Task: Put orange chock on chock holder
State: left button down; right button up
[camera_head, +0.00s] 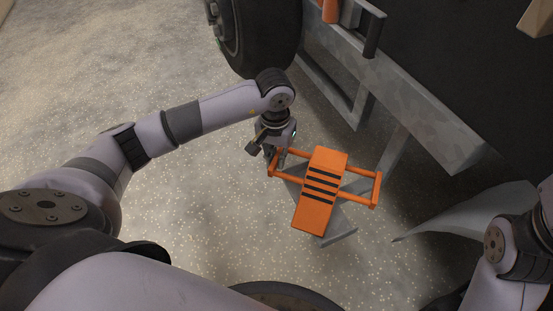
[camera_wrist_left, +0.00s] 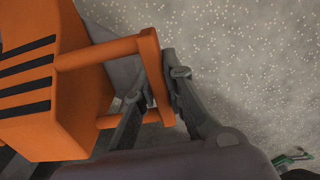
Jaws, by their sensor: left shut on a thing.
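The orange chock (camera_head: 321,190) has black stripes and an orange tube handle on each side. It is in front of the trailer, low over the speckled floor. My left gripper (camera_head: 271,157) is shut on its left handle bar. In the left wrist view the fingers (camera_wrist_left: 156,98) sit on either side of the handle bar, and the striped body of the chock (camera_wrist_left: 45,90) is at the left. On the trailer frame at the top, a grey bracket (camera_head: 372,35) stands beside an orange part (camera_head: 330,11); I cannot tell whether this is the chock holder. My right gripper is out of view.
A black tyre (camera_head: 262,40) stands behind my left wrist. A grey metal trailer beam (camera_head: 425,110) and a slanted strut (camera_head: 393,155) run behind the chock. A grey sheet-like part (camera_head: 470,212) lies to the right, by my right arm. Open floor (camera_head: 200,220) is at the left.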

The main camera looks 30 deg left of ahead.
pick_arm(q)
jog(key=shift+f, duration=0.2)
jog(key=c, duration=1.7)
grip_release()
jog(key=shift+o, duration=0.2)
jog(key=shift+r, duration=0.2)
